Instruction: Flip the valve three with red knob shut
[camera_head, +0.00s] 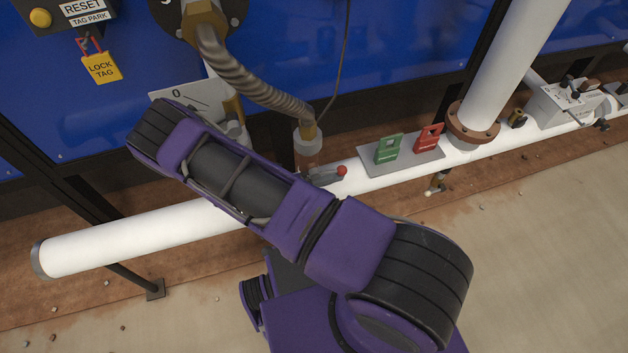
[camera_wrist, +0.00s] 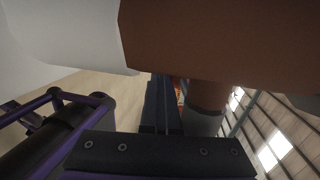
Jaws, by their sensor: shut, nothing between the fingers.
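The valve's red knob (camera_head: 341,171) shows in the head view just above my arm, at the end of a short grey lever (camera_head: 322,177). The lever lies roughly along the white pipe (camera_head: 385,180), pointing right. My arm hides the lever's left end and the valve body. My gripper is hidden in the head view. In the wrist view my gripper (camera_wrist: 165,88) is shut, its dark fingers together and empty. A large brown part (camera_wrist: 215,40) and a white surface (camera_wrist: 65,30) are close in front of it. A thin orange-red sliver shows beside the fingers; I cannot tell what it is.
A ribbed hose (camera_head: 250,80) runs down to a brown fitting (camera_head: 308,143) behind my arm. A plate on the pipe carries a green tag (camera_head: 388,148) and a red tag (camera_head: 428,138). A flanged upright pipe (camera_head: 505,65) stands to the right.

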